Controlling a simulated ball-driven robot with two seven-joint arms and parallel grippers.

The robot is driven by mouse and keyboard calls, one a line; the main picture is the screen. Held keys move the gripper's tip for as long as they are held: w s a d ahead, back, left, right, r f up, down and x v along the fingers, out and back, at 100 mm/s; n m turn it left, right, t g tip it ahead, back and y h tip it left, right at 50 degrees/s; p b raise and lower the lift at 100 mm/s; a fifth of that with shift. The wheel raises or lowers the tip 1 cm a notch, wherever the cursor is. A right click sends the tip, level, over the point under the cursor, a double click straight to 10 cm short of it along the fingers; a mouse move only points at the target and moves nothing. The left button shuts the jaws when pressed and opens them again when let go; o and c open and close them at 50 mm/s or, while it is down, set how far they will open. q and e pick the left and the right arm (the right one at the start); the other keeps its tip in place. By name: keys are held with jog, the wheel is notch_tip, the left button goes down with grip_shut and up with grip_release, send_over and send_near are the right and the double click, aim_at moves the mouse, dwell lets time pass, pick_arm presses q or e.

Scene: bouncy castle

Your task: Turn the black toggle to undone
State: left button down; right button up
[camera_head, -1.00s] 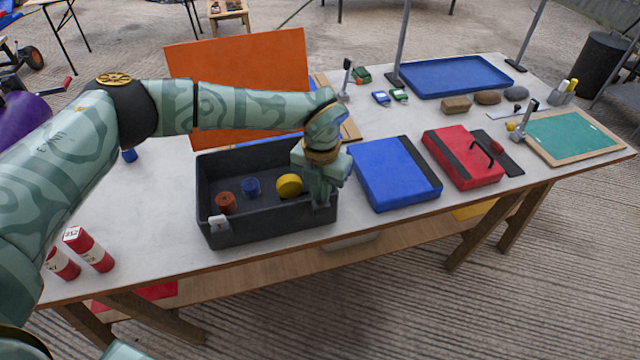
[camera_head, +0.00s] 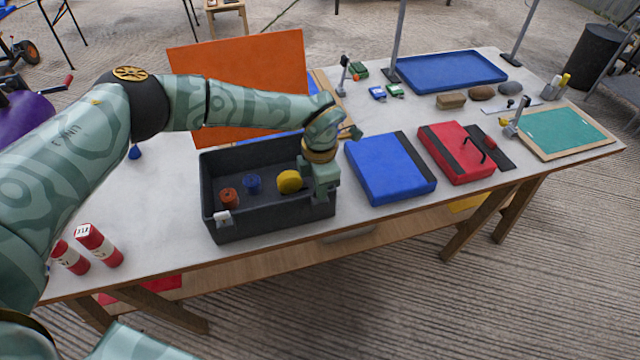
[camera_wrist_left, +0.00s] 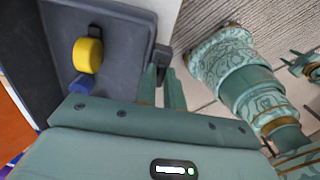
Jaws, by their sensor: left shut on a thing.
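A dark grey crate (camera_head: 270,228) stands at the front of the table. It holds a yellow round piece (camera_head: 289,181), a blue piece (camera_head: 252,183) and a red-brown piece (camera_head: 229,197). My left gripper (camera_head: 323,200) is at the crate's right front corner, pointing down. In the left wrist view, its two fingers (camera_wrist_left: 161,84) are close together at a small black part (camera_wrist_left: 163,55) on the crate's edge, which looks like the black toggle. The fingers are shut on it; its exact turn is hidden. A white toggle-like piece (camera_head: 222,218) sits at the crate's left front corner.
An orange panel (camera_head: 240,85) stands behind the crate. A blue case (camera_head: 385,168) and a red case (camera_head: 455,150) lie to its right. Two red-and-white cylinders (camera_head: 98,243) stand left. Some teal parts of mine show at the wrist view's right.

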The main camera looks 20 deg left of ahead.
pick_arm(q)
jog(key=shift+w+r+m, duration=0.1)
jog(key=shift+m, duration=0.2)
jog(key=c, duration=1.5)
grip_release()
notch_tip(320, 180, up, 16)
jog(key=p, duration=0.2)
jog(key=shift+r, duration=0.1)
